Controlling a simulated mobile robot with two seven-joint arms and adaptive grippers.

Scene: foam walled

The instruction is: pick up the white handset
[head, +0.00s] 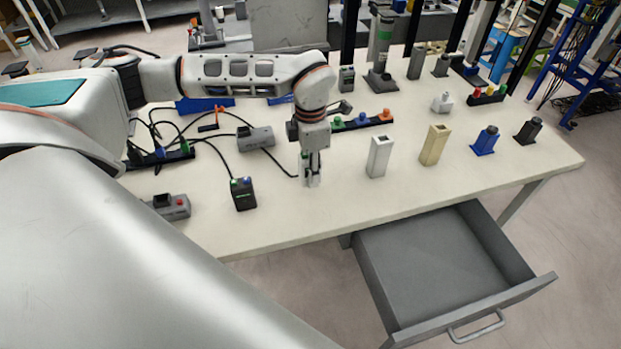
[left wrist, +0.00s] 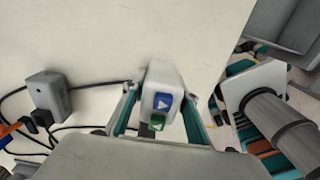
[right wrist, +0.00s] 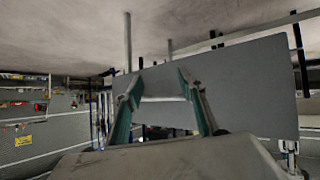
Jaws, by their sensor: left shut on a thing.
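The white handset (left wrist: 164,74) is a small white box with a blue button and a green button, each marked with an arrow. It sits between the two fingers of my left gripper (left wrist: 158,95) in the left wrist view, and the fingers are shut on it. In the head view my left gripper (head: 312,178) points down near the table's front edge and mostly hides the handset. I cannot tell whether the handset touches the table. My right gripper (right wrist: 155,92) shows only in the right wrist view, open with nothing between its fingers.
The pale table (head: 330,212) carries a black handset (head: 243,194) to the left and a white post (head: 378,157) and a beige post (head: 434,145) to the right. A grey cabled box (head: 255,138) lies behind. An open grey drawer (head: 430,262) juts out in front.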

